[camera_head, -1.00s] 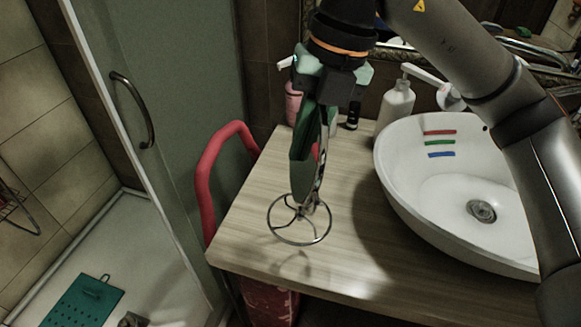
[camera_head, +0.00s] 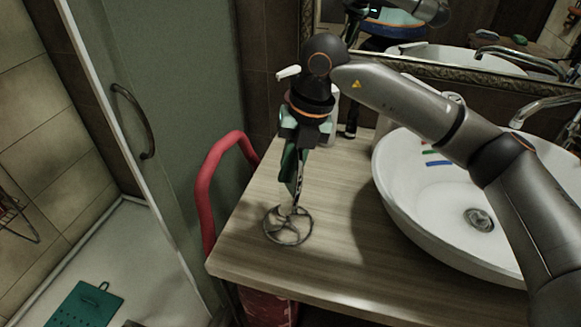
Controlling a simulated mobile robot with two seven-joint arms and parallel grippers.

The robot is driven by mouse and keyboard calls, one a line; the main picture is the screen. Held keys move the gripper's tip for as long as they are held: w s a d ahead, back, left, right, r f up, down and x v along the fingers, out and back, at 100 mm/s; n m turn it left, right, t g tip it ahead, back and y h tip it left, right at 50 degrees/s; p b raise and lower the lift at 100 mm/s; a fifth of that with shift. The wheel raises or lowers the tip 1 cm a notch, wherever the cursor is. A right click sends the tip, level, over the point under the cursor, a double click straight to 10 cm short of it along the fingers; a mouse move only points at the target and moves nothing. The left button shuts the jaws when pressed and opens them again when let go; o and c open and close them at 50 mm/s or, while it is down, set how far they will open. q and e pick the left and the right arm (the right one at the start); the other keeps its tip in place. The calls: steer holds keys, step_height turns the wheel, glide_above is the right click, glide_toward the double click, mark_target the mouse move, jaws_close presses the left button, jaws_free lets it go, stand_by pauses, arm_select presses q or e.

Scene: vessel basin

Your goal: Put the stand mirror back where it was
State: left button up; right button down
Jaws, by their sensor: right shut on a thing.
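The stand mirror (camera_head: 289,168) is upright near the left side of the wooden counter (camera_head: 325,235). Its round wire base (camera_head: 288,227) is at the counter's surface; I cannot tell if it fully touches. My right gripper (camera_head: 302,138) comes down from above and is shut on the top of the mirror, which is seen nearly edge-on. The gripper hides the mirror's upper part. My left gripper is not in view.
A white basin (camera_head: 400,205) with red, green and blue marks stands on the right. Bottles stand behind my gripper, mostly hidden. A red rail (camera_head: 207,190) runs along the counter's left edge, beside a glass shower door (camera_head: 185,120). The front middle of the counter is clear.

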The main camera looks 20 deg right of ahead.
steer(key=c, duration=1.3)
jaws_free()
steer(key=shift+c, duration=0.2)
steer(key=o, duration=0.4)
steer(key=shift+v, duration=6.1)
